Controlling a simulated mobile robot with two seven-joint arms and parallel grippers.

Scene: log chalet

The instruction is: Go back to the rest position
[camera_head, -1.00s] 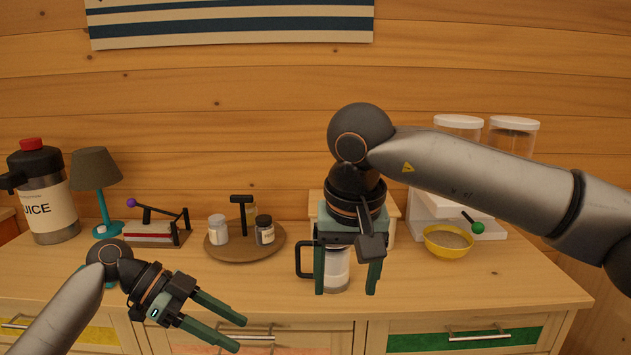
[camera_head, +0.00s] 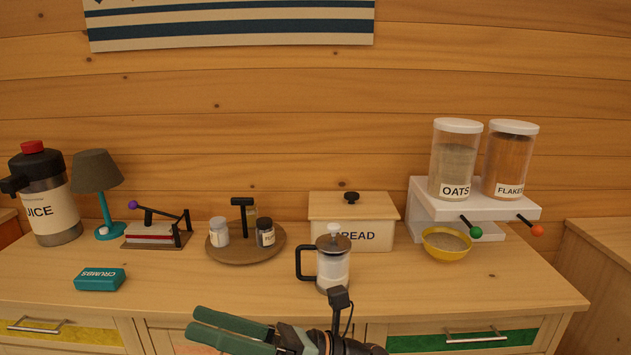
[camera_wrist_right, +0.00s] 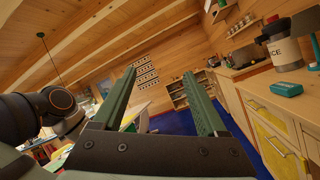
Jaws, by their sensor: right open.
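My right gripper (camera_head: 197,323) is low in the head view, in front of the counter's front edge, with its fingers pointing left. It is open and empty; its two green fingers stand apart in the right wrist view (camera_wrist_right: 160,75), with nothing between them. The glass press with a black handle (camera_head: 333,265) stands upright on the counter, apart from the gripper. My left gripper is not in view.
Drawers line the front.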

